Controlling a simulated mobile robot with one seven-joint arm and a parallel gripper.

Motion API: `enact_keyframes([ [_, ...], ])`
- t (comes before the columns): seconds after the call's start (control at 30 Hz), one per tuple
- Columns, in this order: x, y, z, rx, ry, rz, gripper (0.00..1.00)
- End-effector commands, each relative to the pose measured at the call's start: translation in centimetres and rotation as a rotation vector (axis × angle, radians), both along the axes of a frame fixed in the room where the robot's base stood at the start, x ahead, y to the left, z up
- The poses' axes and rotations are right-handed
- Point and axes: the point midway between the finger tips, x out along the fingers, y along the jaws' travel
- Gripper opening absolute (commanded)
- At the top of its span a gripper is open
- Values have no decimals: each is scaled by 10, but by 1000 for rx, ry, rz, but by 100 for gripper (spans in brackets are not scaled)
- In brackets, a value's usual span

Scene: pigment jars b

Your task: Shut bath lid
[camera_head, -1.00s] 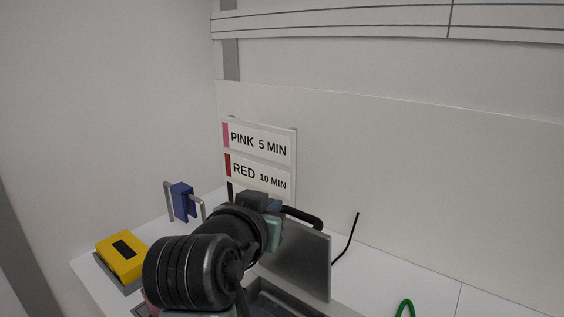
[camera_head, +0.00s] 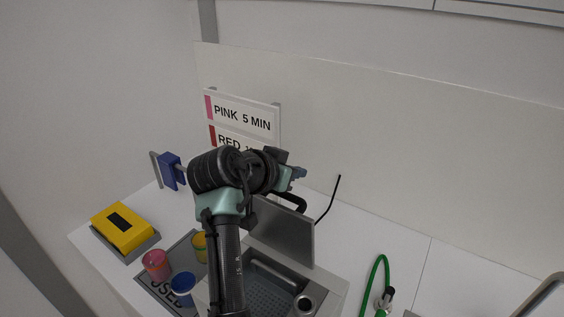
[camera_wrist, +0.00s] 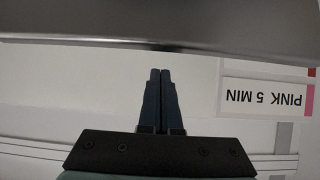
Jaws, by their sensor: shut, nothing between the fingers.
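The bath (camera_head: 268,286) is a grey metal basin with a perforated floor, on the white counter. Its grey lid (camera_head: 284,232) stands open, upright at the back of the bath, with a dark handle (camera_head: 290,200) at its top edge. In the wrist view the lid is a grey panel (camera_wrist: 160,22) across the top. My gripper (camera_head: 302,173) is above and behind the lid's top edge. Its fingers (camera_wrist: 160,74) are shut together and empty, pointing at the lid's edge; I cannot tell whether they touch it. My arm hides the bath's left part.
Pink (camera_head: 156,263), blue (camera_head: 183,286) and yellow (camera_head: 200,245) jars stand on a grey mat left of the bath. A yellow box (camera_head: 122,229) is at far left. A sign (camera_head: 240,115) stands behind. A green hose (camera_head: 375,285) is at right.

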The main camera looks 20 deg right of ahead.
Motion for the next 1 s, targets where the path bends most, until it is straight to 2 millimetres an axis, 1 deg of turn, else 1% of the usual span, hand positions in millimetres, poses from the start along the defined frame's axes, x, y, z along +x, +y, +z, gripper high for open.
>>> enact_keyframes([
  [0.2,-15,20,-8,0,1,3,0],
  [0.33,-20,27,-12,0,0,1,0],
  [0.53,-22,29,-14,0,-2,0,0],
  [1.0,-20,28,-17,-21,-18,1,0],
])
